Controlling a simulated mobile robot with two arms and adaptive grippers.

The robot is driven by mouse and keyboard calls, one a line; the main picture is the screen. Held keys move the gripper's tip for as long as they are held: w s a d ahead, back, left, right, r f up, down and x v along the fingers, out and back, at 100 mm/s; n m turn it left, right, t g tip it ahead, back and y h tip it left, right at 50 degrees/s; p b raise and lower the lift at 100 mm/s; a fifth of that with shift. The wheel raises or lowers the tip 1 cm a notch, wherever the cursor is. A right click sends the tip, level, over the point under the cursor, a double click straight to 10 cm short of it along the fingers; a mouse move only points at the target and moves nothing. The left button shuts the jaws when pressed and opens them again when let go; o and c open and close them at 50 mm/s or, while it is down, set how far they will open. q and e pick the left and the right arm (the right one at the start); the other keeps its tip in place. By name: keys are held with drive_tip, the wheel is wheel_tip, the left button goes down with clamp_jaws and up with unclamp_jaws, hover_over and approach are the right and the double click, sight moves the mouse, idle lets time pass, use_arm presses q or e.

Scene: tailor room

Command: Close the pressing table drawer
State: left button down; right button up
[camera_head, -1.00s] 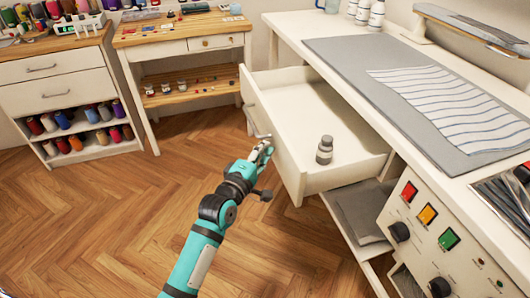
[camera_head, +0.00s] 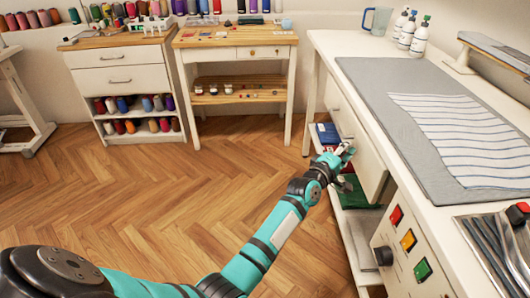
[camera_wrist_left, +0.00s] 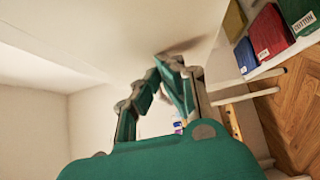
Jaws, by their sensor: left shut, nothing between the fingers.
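The white pressing table (camera_head: 440,225) stands on the right. Its drawer front (camera_head: 362,150) now lies close under the tabletop, and the drawer's inside is hidden. I cannot tell whether a small gap is left. My left gripper (camera_head: 345,151) is shut and empty, with its fingertips at the drawer front. In the left wrist view the fingers (camera_wrist_left: 172,75) point at a pale panel surface (camera_wrist_left: 150,30); whether they touch it is unclear. My right gripper is not in view.
Folded cloths (camera_head: 327,133) lie on the shelf under the drawer. A striped fabric (camera_head: 450,135) lies on the grey mat (camera_head: 375,90). Coloured buttons (camera_head: 408,240) are on the table's front panel. A wooden desk (camera_head: 235,42) stands at the back; the wood floor between is clear.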

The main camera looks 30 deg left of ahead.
use_arm(q)
drive_tip(key=shift+w+d, duration=0.35)
drive_tip(key=shift+d, duration=0.15)
drive_tip(key=shift+d+r, duration=0.1)
drive_tip(key=shift+s, duration=0.45)
drive_tip(key=s+a, duration=0.2)
drive_tip(key=s, duration=0.9)
drive_tip(key=shift+a+f, duration=0.3)
drive_tip(key=shift+a, duration=0.05)
